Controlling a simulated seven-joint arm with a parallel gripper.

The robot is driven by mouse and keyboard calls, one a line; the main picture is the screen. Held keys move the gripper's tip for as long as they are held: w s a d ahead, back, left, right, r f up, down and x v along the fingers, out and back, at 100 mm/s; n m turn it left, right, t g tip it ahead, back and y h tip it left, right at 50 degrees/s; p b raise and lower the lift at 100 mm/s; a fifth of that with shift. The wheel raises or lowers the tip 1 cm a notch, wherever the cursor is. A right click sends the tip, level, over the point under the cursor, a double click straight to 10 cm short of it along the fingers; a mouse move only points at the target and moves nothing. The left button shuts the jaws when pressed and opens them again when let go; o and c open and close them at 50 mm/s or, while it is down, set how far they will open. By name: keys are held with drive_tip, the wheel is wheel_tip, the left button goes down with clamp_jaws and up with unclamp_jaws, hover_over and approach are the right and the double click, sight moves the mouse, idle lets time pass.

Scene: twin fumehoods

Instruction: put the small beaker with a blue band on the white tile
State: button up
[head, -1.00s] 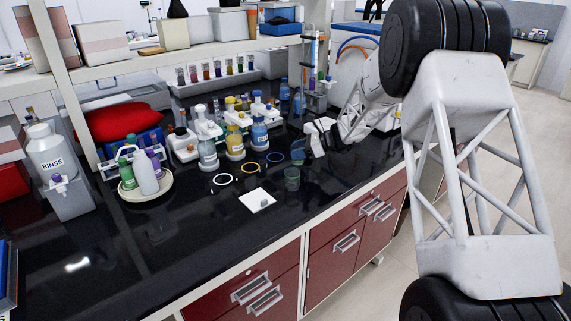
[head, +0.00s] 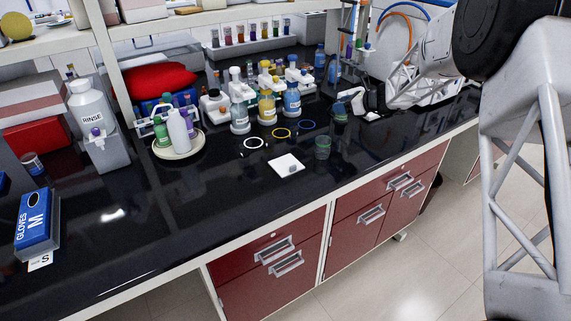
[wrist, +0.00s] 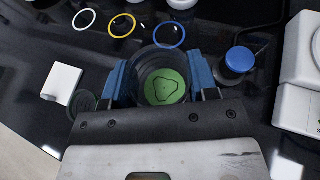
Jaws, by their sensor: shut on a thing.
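My gripper (head: 345,106) is shut on a small clear beaker (wrist: 163,88), seen from above in the wrist view with a green bottom. In the head view this beaker is small and dark under the fingers, and I cannot make out its band. The white tile (head: 287,165) lies flat on the black bench, left of and nearer than my gripper. In the wrist view the tile (wrist: 62,83) is at the left, with a small grey mark at its edge. A second clear beaker (head: 322,147) stands between the tile and my gripper, partly hidden in the wrist view (wrist: 83,102).
White, yellow and blue rings (head: 280,133) lie behind the tile. Several labelled bottles (head: 267,107) stand farther back. In the wrist view a blue-capped vial (wrist: 239,61) is right of my gripper. Free black bench lies left of and in front of the tile.

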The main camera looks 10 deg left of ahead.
drive_tip(key=shift+w+d+r+m+t+h, duration=0.15)
drive_tip(key=shift+d+r+m+t+h, duration=0.25)
drive_tip(key=shift+d+r+m+t, duration=0.4)
drive_tip(key=shift+s+d+r+m+t+h, duration=1.1)
drive_tip(key=shift+d+m+t+h, duration=0.8)
drive_tip(key=shift+d, duration=1.25)
drive_tip(key=shift+s+d+r+m+t+h, duration=0.65)
drive_tip(key=shift+s+d+m+t+h, duration=0.75)
drive_tip(key=shift+d+m+h, duration=1.1)
drive_tip(key=s+a+f+n+g+y, duration=0.2)
drive_tip(key=s+a+n+g+y, duration=0.15)
drive_tip(key=s+a, duration=0.3)
drive_tip(key=s+a+f+n+g+y, duration=0.2)
drive_tip(key=s+a+f+n+y, duration=0.15)
drive_tip(key=s+a, duration=0.3)
drive_tip(key=s+a+f+n+g+y, duration=0.1)
drive_tip(key=s+a+n+g+y, duration=0.1)
drive_tip(key=s, duration=0.6)
drive_tip(key=s+a+n+g+y, duration=0.1)
drive_tip(key=s+a+n+g, duration=0.4)
drive_tip(key=s, duration=0.4)
drive_tip(key=shift+s+a+f+n+g+y, duration=0.2)
drive_tip(key=shift+a+f+n+g+y, duration=0.15)
drive_tip(key=shift+a, duration=0.5)
